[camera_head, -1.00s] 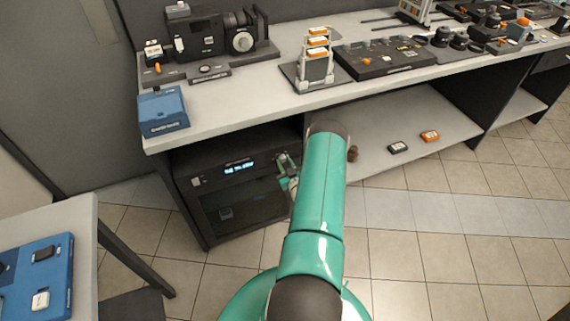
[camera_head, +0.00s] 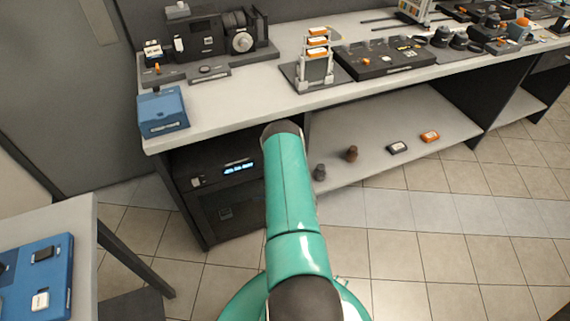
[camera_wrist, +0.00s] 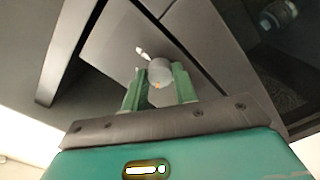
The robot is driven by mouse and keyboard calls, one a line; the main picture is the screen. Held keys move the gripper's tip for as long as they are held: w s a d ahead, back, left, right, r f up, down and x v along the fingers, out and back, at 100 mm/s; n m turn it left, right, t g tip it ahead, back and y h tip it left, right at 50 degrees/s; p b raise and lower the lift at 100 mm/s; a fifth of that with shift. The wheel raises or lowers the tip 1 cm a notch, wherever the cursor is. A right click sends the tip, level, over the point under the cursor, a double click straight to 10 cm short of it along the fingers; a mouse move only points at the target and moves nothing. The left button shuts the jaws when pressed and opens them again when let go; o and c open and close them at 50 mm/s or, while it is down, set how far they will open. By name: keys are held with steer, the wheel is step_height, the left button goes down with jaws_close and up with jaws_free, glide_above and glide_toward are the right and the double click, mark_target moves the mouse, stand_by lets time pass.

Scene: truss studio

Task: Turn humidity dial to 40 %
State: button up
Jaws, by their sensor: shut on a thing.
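In the head view the dark cabinet (camera_head: 222,205) stands under the bench, with a lit blue display (camera_head: 238,168) too small to read. My arm hides the gripper and the dial in that view.
The bench top (camera_head: 230,105) overhangs the cabinet. A blue box (camera_head: 162,112) stands at its left corner. Two dark round pieces (camera_head: 351,153) and two small boxes (camera_head: 397,147) lie on the lower shelf. A side table (camera_head: 75,215) stands at the left. The tiled floor at right is clear.

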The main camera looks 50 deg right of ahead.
steer(key=shift+s+n, duration=0.1)
steer(key=shift+n, duration=0.2)
stand_by(0.4)
steer(key=o, duration=1)
steer(key=v, duration=1.3)
steer(key=shift+s+a, duration=0.2)
steer(key=shift+s, duration=0.1)
steer(key=shift+s, duration=0.1)
